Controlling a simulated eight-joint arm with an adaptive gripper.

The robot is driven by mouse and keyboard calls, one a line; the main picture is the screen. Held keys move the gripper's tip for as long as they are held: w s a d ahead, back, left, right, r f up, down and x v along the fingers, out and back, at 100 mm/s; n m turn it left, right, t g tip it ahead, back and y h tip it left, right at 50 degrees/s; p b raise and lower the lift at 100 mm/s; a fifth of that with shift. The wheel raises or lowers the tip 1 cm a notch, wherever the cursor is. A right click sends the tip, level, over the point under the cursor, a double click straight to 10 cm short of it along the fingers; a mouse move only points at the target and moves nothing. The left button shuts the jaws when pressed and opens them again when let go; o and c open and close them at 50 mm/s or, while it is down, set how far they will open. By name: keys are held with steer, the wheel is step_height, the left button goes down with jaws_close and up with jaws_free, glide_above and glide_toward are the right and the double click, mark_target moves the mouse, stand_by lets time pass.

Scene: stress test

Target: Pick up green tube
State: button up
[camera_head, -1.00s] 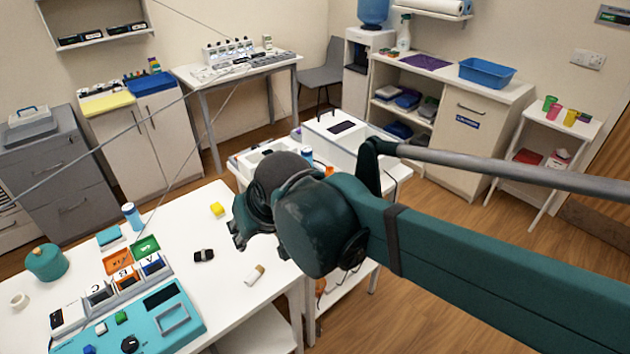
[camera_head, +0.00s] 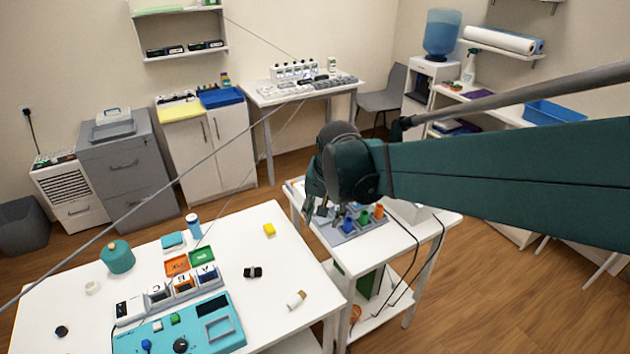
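A small green tube (camera_head: 363,218) stands on the low white side table, between a blue tube (camera_head: 347,222) and an orange tube (camera_head: 378,211). They stand in a grey tray or rack (camera_head: 365,233). My gripper (camera_head: 316,209) hangs just left of these tubes, near the left end of the rack, fingers pointing down. Its fingertips look apart, with nothing visible between them. My wrist and arm cover the space behind, so part of the rack is hidden.
A white box (camera_head: 410,211) sits right of the rack. Black cables hang at the side table's right.

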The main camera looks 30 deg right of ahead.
steer(key=w+d+m+g+p, duration=0.2)
steer(key=w+d+m+p, duration=0.3)
steer(key=d, duration=0.5)
steer(key=m+g+y+p, duration=0.1)
steer(key=m+p, duration=0.3)
steer(key=p, duration=0.2)
glide_above(364, 214)
steer(key=s+a, duration=0.1)
steer(key=shift+f, duration=2.6)
steer(key=shift+f, duration=1.3)
steer(key=shift+f, duration=0.1)
steer(key=shift+d+f, duration=0.15)
steer(key=shift+f, duration=2.35)
steer(key=c, duration=0.9)
